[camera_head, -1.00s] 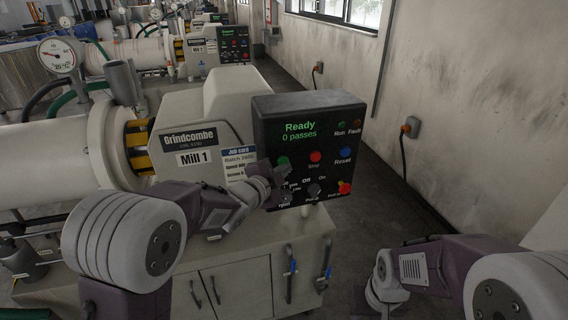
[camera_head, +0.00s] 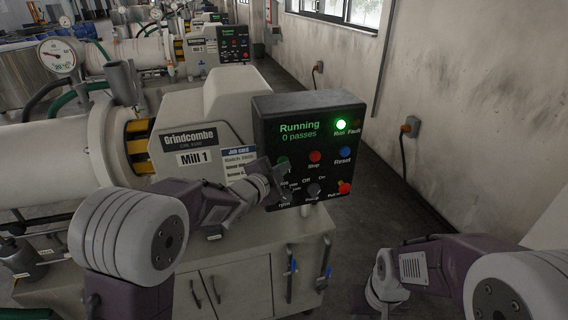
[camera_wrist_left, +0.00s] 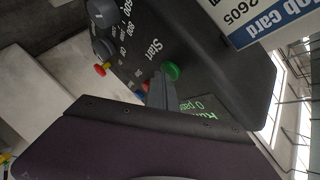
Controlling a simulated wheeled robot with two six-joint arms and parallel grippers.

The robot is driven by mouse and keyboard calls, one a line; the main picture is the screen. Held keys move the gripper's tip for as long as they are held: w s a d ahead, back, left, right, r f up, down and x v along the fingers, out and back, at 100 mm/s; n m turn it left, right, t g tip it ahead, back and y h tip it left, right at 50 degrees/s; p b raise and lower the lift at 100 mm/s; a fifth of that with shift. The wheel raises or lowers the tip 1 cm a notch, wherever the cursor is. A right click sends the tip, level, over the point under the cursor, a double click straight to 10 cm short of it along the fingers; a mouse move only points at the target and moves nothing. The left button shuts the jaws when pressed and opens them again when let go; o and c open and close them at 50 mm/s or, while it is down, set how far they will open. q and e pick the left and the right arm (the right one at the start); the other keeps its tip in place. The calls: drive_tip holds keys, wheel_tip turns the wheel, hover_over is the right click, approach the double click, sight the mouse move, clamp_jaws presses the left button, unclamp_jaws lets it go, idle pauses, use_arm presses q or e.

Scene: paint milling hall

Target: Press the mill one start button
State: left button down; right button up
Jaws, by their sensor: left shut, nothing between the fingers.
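The Mill 1 control box (camera_head: 262,125) is black, and its display (camera_head: 299,131) reads "Running, 0 passes". The green Run lamp (camera_head: 340,125) is lit. The green start button (camera_head: 283,161) is partly covered by my left gripper (camera_head: 281,173) in the head view. In the left wrist view the green button (camera_wrist_left: 172,71) shows beside the word "Start". My left gripper (camera_wrist_left: 158,84) is shut and empty, its fingertips right by the button; I cannot tell whether they touch. My right forearm shows at the lower right, but its jaws are out of view.
A red Stop button (camera_head: 315,156), blue Reset button (camera_head: 345,153), knobs and a red button on yellow (camera_head: 344,187) sit close by. A job card (camera_head: 240,162) is on the mill housing (camera_head: 196,141). The wall (camera_head: 455,110) stands right, with floor between.

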use_arm(q)
drive_tip(key=shift+s+d+b, duration=0.25)
drive_tip(key=shift+s+b, duration=0.45)
drive_tip(key=shift+s, duration=0.15)
drive_tip(key=s+b, duration=0.1)
drive_tip(key=s+d+b, duration=0.1)
drive_tip(key=s, duration=0.1)
drive_tip(key=s+b, duration=0.1)
drive_tip(key=shift+s+d+f, duration=0.1)
drive_tip(key=shift+s+d, duration=0.2)
drive_tip(key=shift+s, duration=0.05)
